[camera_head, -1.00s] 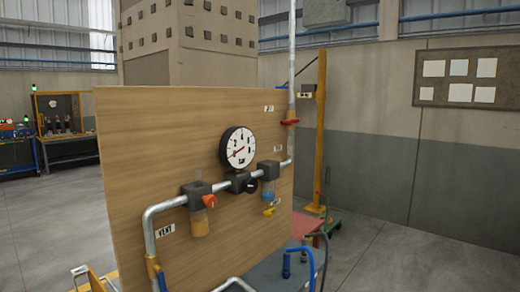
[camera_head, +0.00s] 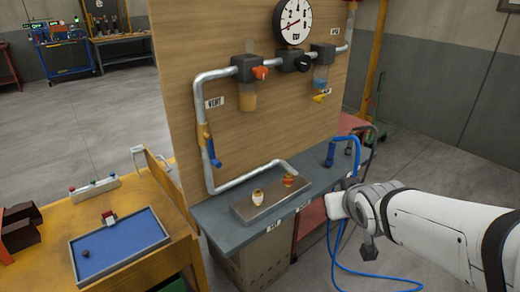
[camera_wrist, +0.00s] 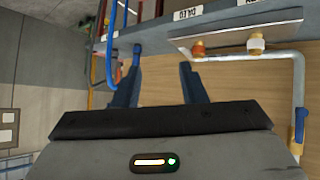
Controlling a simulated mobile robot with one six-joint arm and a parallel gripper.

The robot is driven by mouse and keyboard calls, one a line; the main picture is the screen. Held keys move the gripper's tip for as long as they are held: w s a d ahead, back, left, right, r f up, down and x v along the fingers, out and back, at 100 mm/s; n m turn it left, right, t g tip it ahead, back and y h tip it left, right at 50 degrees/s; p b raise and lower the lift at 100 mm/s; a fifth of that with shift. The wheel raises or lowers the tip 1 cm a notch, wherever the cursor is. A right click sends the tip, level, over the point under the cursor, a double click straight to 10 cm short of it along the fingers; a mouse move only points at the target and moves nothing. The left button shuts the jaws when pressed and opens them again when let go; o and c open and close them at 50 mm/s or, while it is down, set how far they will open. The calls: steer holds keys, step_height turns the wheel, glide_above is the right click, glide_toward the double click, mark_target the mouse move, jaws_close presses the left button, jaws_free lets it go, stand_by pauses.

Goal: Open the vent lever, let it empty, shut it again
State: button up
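The vent lever (camera_head: 214,153) is a blue handle on a yellow valve (camera_head: 203,134). It hangs downward close alongside the vertical pipe, below the VENT label (camera_head: 215,102). The lever also shows at the right edge of the wrist view (camera_wrist: 299,125). The pressure gauge (camera_head: 292,18) is partly cut off at the top; its red needle points to the lower left. My gripper (camera_head: 338,206) is at the right in the head view, well apart from the lever. In the wrist view my gripper (camera_wrist: 160,58) has its two dark fingers spread, with nothing between them.
A grey bench (camera_head: 232,232) bears a metal block (camera_head: 270,202) with white and orange fittings. A blue hose (camera_head: 352,265) hangs near my arm. A yellow table (camera_head: 170,190) with a blue tray (camera_head: 118,248) stands at left. The wooden panel (camera_head: 240,135) stands behind the pipes.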

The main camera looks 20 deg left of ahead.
steer(key=w+a+n+t+y+b, duration=0.1)
steer(key=w+a+n+y+b, duration=0.2)
steer(key=a, duration=0.8)
steer(key=n+g+y+b, duration=0.1)
steer(key=n+y+b, duration=0.1)
steer(key=n+y, duration=0.5)
glide_toward(217, 164)
steer(key=w+a+f+m+y, duration=0.2)
steer(key=w+a, duration=0.1)
steer(key=x, duration=0.6)
steer(key=shift+w+a+f, duration=0.15)
steer(key=shift+w+a, duration=0.1)
steer(key=shift+w, duration=0.1)
jaws_close()
